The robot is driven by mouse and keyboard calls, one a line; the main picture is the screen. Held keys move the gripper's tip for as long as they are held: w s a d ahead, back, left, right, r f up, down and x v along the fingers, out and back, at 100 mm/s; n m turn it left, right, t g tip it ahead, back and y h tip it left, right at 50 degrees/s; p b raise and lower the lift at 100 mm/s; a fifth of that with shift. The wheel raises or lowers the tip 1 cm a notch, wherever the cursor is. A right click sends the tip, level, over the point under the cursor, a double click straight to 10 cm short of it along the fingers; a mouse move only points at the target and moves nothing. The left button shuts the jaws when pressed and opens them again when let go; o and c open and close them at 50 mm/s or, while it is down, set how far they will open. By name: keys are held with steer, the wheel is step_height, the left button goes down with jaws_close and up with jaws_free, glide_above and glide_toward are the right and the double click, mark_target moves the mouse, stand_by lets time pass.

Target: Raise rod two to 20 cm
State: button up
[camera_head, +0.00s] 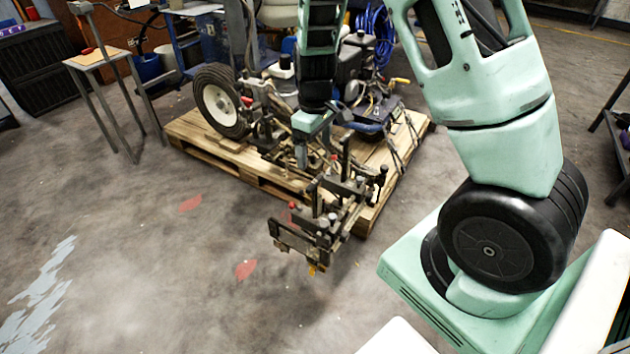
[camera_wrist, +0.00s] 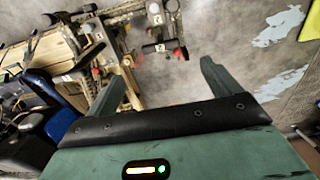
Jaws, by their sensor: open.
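The line striper (camera_head: 345,85) stands on a wooden pallet (camera_head: 225,160). Its dark metal front assembly (camera_head: 300,243) juts past the pallet's front edge, with several short upright posts. In the wrist view this assembly (camera_wrist: 120,20) lies beyond my fingers. Two small white tags show there, one (camera_wrist: 160,47) on a dark cylindrical part and one (camera_wrist: 157,19) above it. The tag marks are too small to read surely, so I cannot tell which part is rod two. My gripper (camera_wrist: 162,80) is open and empty, pointing down above the assembly; its fingertips are partly hidden in the head view.
A small metal table (camera_head: 97,58) stands at the left, with a blue bucket (camera_head: 148,67) near it. The striper's wheel (camera_head: 220,100) and blue engine parts crowd the pallet. The concrete floor at the front left is clear, with red spots (camera_head: 246,269) and white paint.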

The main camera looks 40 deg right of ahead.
mark_target(315, 182)
step_height(315, 182, down, 10)
steer(key=shift+f+b, duration=0.1)
steer(key=shift+b, duration=1)
steer(key=c, duration=1.3)
step_height(315, 182, up, 9)
steer(key=p, duration=0.7)
steer(key=shift+w, duration=0.1)
steer(key=shift+c, duration=0.4)
steer(key=shift+f, duration=0.1)
steer(key=o, duration=1.4)
